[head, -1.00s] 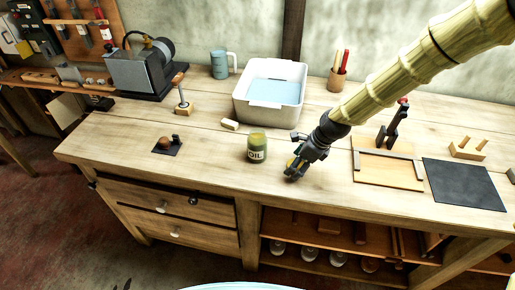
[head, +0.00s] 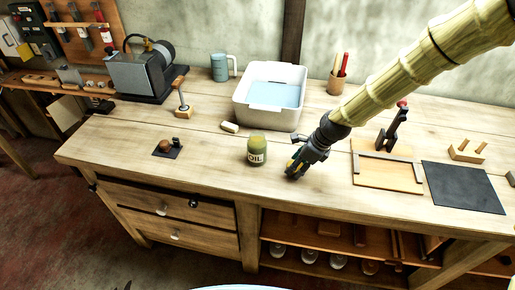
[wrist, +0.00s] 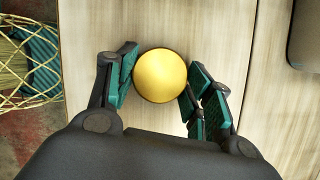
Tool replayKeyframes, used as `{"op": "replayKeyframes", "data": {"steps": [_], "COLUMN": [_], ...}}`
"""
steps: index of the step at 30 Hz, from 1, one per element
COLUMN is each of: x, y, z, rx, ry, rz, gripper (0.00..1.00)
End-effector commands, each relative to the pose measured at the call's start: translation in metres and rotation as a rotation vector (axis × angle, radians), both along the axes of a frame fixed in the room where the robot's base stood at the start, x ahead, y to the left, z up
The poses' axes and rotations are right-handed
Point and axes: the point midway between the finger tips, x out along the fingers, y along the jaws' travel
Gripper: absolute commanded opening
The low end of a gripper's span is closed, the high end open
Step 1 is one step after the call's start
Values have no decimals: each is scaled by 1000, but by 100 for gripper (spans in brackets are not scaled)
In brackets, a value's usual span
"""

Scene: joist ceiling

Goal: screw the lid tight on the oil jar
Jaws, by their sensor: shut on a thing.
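The oil jar (head: 257,151) stands upright near the middle of the bench, olive green with a pale label reading OIL. No lid can be made out on it. My gripper (head: 292,174) is just right of the jar, low over the bench and pointing down. In the wrist view my gripper (wrist: 160,85) is shut on a round yellow lid (wrist: 161,76), with a green-padded finger on each side. The lid is mostly hidden by the fingers in the head view. I cannot tell whether it touches the bench.
A white basin (head: 268,118) with blue contents stands behind the jar. A small pale block (head: 229,127) lies in front of it. A wooden tray (head: 388,172) and a dark mat (head: 462,186) lie to the right.

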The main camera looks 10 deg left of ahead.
Motion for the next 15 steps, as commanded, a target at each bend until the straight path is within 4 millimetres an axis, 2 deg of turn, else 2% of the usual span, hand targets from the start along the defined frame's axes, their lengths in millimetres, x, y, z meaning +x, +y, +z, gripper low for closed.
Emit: {"op": "replayKeyframes", "data": {"steps": [9,15], "x": [0,0], "y": [0,0], "z": [14,16], "rx": [0,0], "ry": [0,0], "rz": [1,0], "gripper": [23,23]}}
